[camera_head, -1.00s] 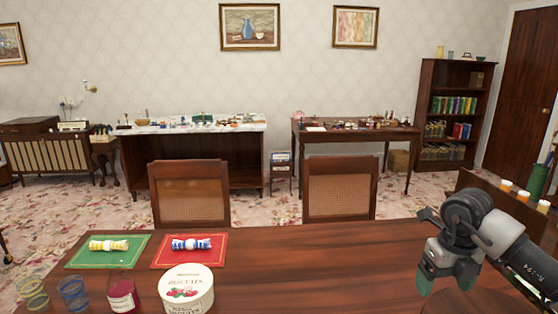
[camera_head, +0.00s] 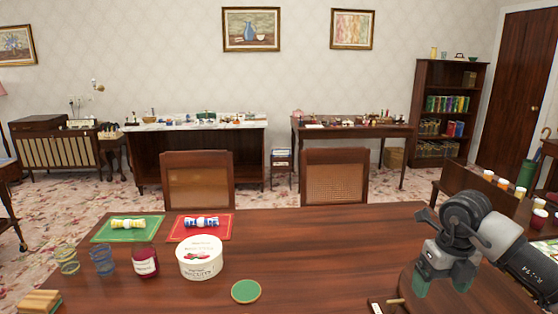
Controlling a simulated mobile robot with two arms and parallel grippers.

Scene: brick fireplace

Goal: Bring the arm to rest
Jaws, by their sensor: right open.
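My right gripper (camera_head: 436,284) is at the right of the head view, above the right part of the dark wooden table (camera_head: 330,250). Its two green-tipped fingers point down and stand apart, with nothing seen between them. My right arm comes in from the right edge. My left gripper is not in view.
On the table's left stand a white biscuit tin (camera_head: 200,258), a red jar (camera_head: 145,262), two glasses (camera_head: 103,260) and crackers on a green mat (camera_head: 100,234) and a red mat (camera_head: 226,232). A green coaster (camera_head: 246,291) lies at front. The table's middle is clear.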

